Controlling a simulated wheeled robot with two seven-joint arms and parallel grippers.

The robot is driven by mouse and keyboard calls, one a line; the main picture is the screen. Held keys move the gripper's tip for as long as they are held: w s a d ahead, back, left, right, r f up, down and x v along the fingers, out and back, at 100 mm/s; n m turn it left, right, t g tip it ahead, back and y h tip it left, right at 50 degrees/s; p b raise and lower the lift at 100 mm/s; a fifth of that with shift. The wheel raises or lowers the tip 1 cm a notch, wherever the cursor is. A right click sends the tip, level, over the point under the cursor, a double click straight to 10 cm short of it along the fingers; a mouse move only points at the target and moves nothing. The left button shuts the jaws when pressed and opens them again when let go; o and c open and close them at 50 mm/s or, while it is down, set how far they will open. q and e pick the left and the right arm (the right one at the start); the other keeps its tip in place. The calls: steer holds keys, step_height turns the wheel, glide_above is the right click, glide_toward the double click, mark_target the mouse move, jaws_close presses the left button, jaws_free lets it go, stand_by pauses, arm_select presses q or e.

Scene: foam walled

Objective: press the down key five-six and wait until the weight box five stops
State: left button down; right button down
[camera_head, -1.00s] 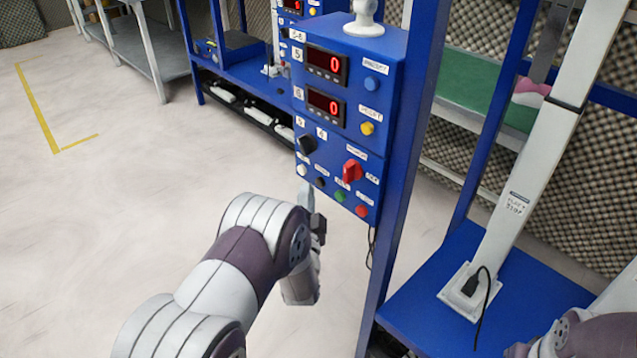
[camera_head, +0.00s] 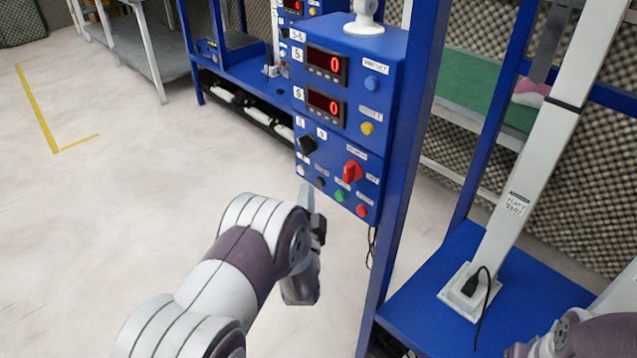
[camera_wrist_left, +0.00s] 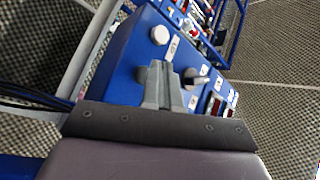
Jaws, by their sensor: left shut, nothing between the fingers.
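The blue control box (camera_head: 338,120) carries a small black button (camera_head: 320,182) at its lower left, beside a white button (camera_head: 303,171). I cannot read their labels, so I cannot tell for sure which is down key five-six. My left gripper (camera_head: 306,192) is shut and empty, its tips just below and in front of these buttons. In the left wrist view the shut fingers (camera_wrist_left: 160,80) lie over the box face, near the white button (camera_wrist_left: 160,34) and partly in front of a dark button (camera_wrist_left: 141,74). Contact cannot be told. Weight box five is not identifiable.
Two red displays, marked 5 (camera_head: 326,65) and 6 (camera_head: 326,106), both read 0. A black knob (camera_head: 307,145), a red switch (camera_head: 352,171), a green button (camera_head: 341,195) and a red button (camera_head: 361,210) crowd the panel. A blue post (camera_head: 405,190) stands right; open floor lies left.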

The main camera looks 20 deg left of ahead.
arm_select(q)
steer(key=shift+w, duration=0.1)
steer(key=shift+w+d, duration=0.15)
steer(key=shift+w, duration=0.15)
